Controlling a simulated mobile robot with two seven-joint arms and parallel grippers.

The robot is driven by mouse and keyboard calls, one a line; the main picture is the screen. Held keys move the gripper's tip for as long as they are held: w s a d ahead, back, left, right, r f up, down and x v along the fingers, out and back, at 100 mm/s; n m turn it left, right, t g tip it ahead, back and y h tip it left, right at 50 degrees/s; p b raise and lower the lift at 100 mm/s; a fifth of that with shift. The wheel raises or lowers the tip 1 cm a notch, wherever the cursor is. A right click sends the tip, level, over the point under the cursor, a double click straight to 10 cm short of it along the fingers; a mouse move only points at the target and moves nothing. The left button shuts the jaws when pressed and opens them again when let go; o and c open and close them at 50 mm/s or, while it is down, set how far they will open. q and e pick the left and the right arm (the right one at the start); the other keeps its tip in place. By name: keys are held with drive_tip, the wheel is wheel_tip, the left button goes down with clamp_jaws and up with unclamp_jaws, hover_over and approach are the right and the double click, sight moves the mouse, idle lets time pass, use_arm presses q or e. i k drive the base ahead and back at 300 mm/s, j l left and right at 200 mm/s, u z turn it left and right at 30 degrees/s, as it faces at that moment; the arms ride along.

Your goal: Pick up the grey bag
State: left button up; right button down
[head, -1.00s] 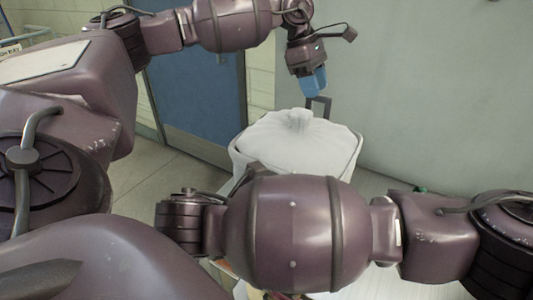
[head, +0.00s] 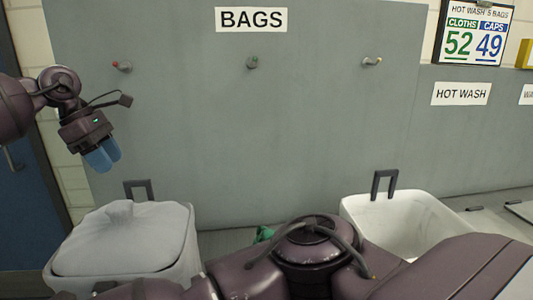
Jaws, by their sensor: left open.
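My left gripper (head: 103,158), with blue fingertips, is open and empty. In the picture it is above and left of the bag's knot, and apart from it. My right gripper does not show.
A white open-topped container (head: 400,225) with a dark loop handle stands at the right. A small green item (head: 264,233) lies between the containers.

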sight(117, 243)
drive_tip(key=k+j, duration=1.15)
drive_tip(key=k, duration=0.05)
